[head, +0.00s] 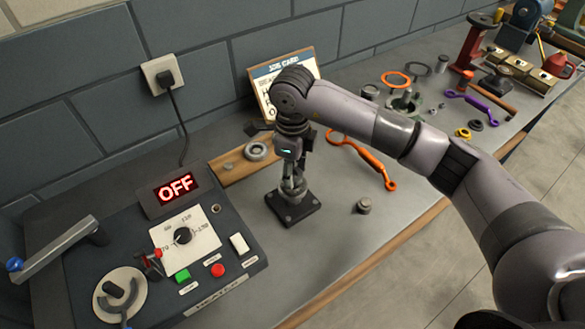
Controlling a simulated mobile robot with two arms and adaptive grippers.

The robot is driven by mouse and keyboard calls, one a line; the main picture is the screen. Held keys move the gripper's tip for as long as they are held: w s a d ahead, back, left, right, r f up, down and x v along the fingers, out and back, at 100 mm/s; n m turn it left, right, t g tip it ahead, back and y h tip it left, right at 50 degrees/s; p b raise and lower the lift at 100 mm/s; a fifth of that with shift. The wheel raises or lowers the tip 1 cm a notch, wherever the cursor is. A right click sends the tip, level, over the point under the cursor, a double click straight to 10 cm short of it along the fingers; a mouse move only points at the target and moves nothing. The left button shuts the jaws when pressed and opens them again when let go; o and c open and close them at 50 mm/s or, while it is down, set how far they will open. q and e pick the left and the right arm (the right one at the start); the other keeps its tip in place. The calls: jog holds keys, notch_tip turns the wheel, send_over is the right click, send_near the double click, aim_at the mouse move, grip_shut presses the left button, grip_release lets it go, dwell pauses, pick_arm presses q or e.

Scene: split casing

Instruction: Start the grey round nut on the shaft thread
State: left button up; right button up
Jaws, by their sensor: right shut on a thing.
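My right gripper (293,181) points straight down over a black square stand (302,211) on the bench. Its fingers are shut on a small grey piece, which I take for the grey round nut; the fingers hide most of it. The shaft is mostly hidden behind the fingers, above the middle of the stand. I cannot tell whether the nut touches the thread. My left gripper is not in view.
A wooden board with a metal ring (257,151) lies left of the stand. The heater box (228,292) is at front left. An orange wrench (374,167) and a grey cylinder (364,205) lie to the right. A job card (258,85) stands behind.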

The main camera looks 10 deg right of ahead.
jog(key=shift+f, duration=0.15)
jog(key=shift+f+b, duration=0.4)
jog(key=shift+b, duration=0.15)
jog(key=shift+f+m+b, duration=0.1)
jog(key=shift+m+b, duration=0.25)
jog(key=shift+m, duration=0.25)
jog(key=m+b, duration=0.1)
jog(key=m, duration=0.3)
jog(key=m+b, duration=0.1)
jog(key=m, duration=0.7)
jog(key=shift+m, duration=0.3)
